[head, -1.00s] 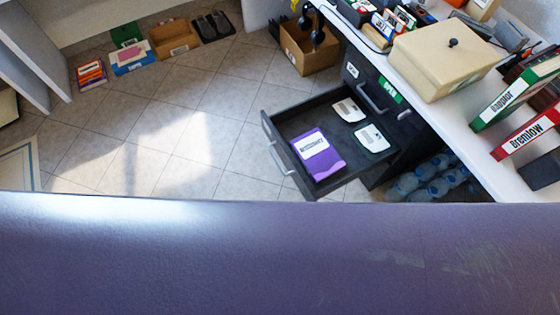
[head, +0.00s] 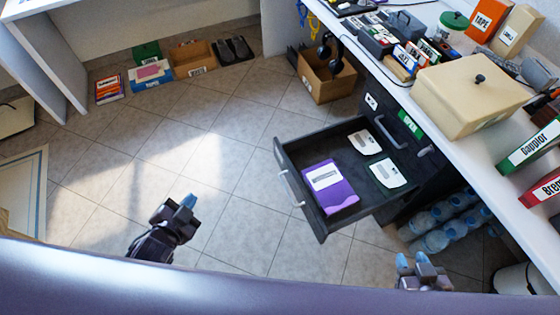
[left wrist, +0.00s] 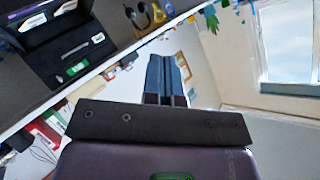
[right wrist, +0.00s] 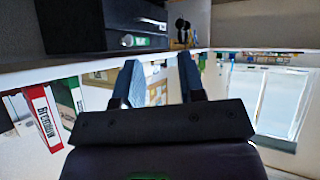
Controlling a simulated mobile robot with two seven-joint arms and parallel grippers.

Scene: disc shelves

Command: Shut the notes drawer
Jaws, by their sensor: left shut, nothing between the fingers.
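The open drawer (head: 310,212) sticks out of the dark cabinet (head: 398,130) under the desk. It holds a purple notebook (head: 340,195) with a white label and two white items. Its handle (head: 289,187) is on the front panel, facing left in the head view. My left gripper (head: 188,203) is shut and empty, left of the drawer front with a gap between them; its closed fingers show in the left wrist view (left wrist: 165,80). My right gripper (head: 412,260) is open and empty, below and right of the drawer; its spread fingers show in the right wrist view (right wrist: 160,85).
Water bottles (head: 440,225) stand under the white desk (head: 440,125), near my right gripper. A cream box (head: 472,95) and binders are on the desk. A cardboard box (head: 325,80) stands on the floor behind the drawer. The tiled floor left of the drawer is clear.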

